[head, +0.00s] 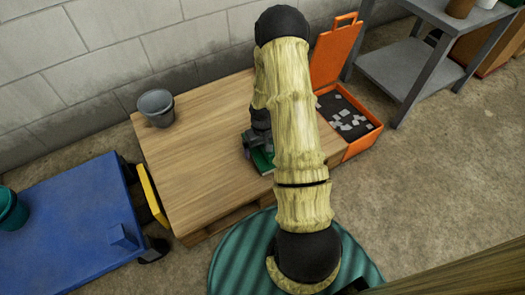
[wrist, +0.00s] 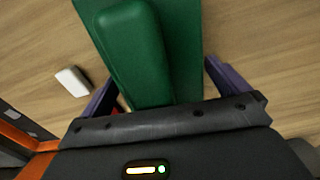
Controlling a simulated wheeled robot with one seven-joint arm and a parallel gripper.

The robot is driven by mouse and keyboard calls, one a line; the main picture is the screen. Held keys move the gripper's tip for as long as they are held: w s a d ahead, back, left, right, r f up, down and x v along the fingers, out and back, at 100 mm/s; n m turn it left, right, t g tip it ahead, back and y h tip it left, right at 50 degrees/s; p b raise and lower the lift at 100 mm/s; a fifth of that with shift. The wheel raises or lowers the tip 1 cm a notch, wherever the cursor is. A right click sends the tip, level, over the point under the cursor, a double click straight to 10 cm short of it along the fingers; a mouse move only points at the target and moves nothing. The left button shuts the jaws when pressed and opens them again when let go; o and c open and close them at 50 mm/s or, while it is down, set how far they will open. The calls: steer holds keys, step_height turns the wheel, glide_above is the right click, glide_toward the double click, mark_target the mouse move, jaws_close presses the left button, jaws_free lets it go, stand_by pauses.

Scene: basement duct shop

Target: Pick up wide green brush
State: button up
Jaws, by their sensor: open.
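The wide green brush (wrist: 140,50) fills the upper middle of the wrist view, lying on the wooden table, with a raised rounded part along its left side. In the head view a small part of the green brush (head: 262,162) shows beside my gripper, and my arm hides some of what is around it. My gripper (wrist: 160,88) is open, with one purple finger on either side of the brush. Gaps of table show beside the brush near the fingers. In the head view my gripper (head: 256,143) is low over the table's right part.
A grey bucket (head: 156,107) stands at the wooden table's (head: 190,160) back left corner. An open orange case (head: 362,142) with pale pieces is at the right. A small white block (wrist: 72,81) lies left of the brush. A blue cart (head: 75,230) stands left; a grey shelf (head: 400,70) stands right.

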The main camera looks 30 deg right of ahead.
stand_by(0.4)
steer(key=c, duration=1)
step_height(320, 180, up, 10)
steer(key=p, duration=0.7)
steer(key=shift+r, duration=0.1)
steer(key=shift+n, duration=0.3)
steer(key=w+a+r+p, duration=0.1)
steer(key=a+r+p, duration=0.3)
steer(key=r, duration=0.3)
steer(key=w+a+r+p, duration=0.2)
steer(key=a+r+p, duration=0.3)
steer(key=r+p, duration=0.1)
steer(key=w+a+r+p, duration=0.1)
steer(key=a+r+p, duration=0.3)
steer(key=r, duration=0.4)
steer(key=shift+w+a+r+p, duration=0.15)
steer(key=shift+a+r+p, duration=0.2)
steer(key=shift+p, duration=0.2)
steer(key=shift+a, duration=0.1)
